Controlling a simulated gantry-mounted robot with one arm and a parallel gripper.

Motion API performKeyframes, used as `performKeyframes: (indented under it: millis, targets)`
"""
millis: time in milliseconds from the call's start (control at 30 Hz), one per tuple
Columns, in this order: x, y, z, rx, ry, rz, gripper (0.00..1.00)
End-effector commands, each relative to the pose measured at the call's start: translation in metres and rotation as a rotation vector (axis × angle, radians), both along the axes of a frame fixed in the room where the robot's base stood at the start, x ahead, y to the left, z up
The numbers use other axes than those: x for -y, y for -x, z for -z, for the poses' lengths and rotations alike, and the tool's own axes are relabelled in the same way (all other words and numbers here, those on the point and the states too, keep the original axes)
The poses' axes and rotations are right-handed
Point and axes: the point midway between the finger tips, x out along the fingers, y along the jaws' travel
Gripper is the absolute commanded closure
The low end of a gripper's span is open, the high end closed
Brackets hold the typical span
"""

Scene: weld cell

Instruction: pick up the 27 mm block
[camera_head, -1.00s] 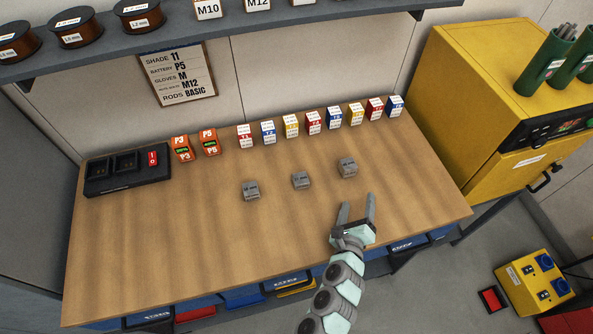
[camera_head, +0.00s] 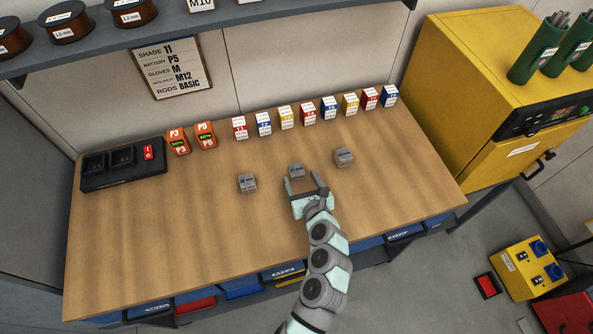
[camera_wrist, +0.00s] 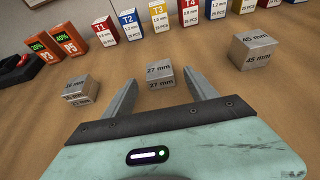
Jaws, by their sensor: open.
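Three grey metal blocks sit in a loose row on the wooden bench. The middle one is the 27 mm block (camera_head: 296,171), and its label reads clearly in the wrist view (camera_wrist: 160,77). My gripper (camera_head: 304,184) is open in front of it. In the wrist view the two fingers (camera_wrist: 161,88) point forward, one on either side of the block's near edge, with gaps on both sides. The jaws are not closed on anything. A smaller-looking block (camera_head: 247,182) is to the left; its label is hard to read. The 45 mm block (camera_head: 343,157) is to the right.
Several small labelled boxes (camera_head: 309,115) line the back of the bench (camera_head: 170,240). Two orange batteries (camera_head: 205,135) and a black charger (camera_head: 122,165) stand at the back left. A shelf with spools hangs above. A yellow cabinet (camera_head: 470,100) stands right. The front left bench is clear.

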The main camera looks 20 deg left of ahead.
Motion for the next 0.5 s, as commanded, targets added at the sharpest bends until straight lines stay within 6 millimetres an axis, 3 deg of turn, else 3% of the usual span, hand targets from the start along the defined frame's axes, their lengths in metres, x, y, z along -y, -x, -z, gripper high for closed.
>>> performKeyframes:
  millis: [300, 500]
  targets:
    - [-0.027, -0.029, 0.011, 0.003, 0.002, -0.003, 0.34]
    - [-0.032, -0.037, 0.015, 0.003, 0.001, 0.001, 0.34]
